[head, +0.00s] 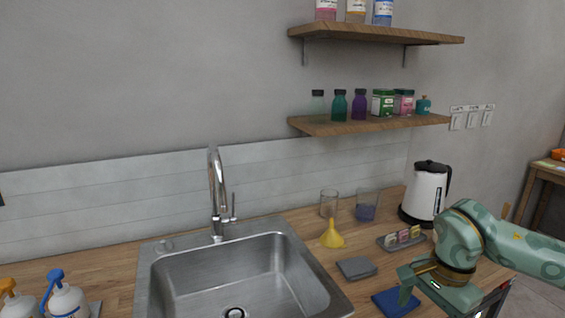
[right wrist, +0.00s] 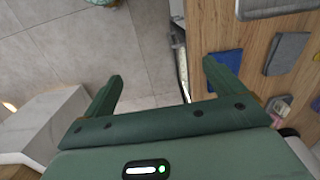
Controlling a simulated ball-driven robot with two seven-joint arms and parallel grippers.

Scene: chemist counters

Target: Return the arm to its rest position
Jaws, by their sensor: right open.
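My right arm comes in from the right in the head view, over the right end of the wooden counter. Its green gripper (head: 440,288) hangs near the blue cloth (head: 395,302), at the front of the counter. In the right wrist view the two fingers of the gripper (right wrist: 162,76) are spread wide with nothing between them. The grey tiled floor and the counter edge show beyond them. My left gripper is in neither view.
A grey sponge (head: 356,267), yellow funnel (head: 332,236), small rack (head: 402,239), beakers and white kettle (head: 425,193) stand on the counter (head: 300,222). The steel sink (head: 165,272) and tap are left of them. Shelves (head: 375,124) with bottles hang above.

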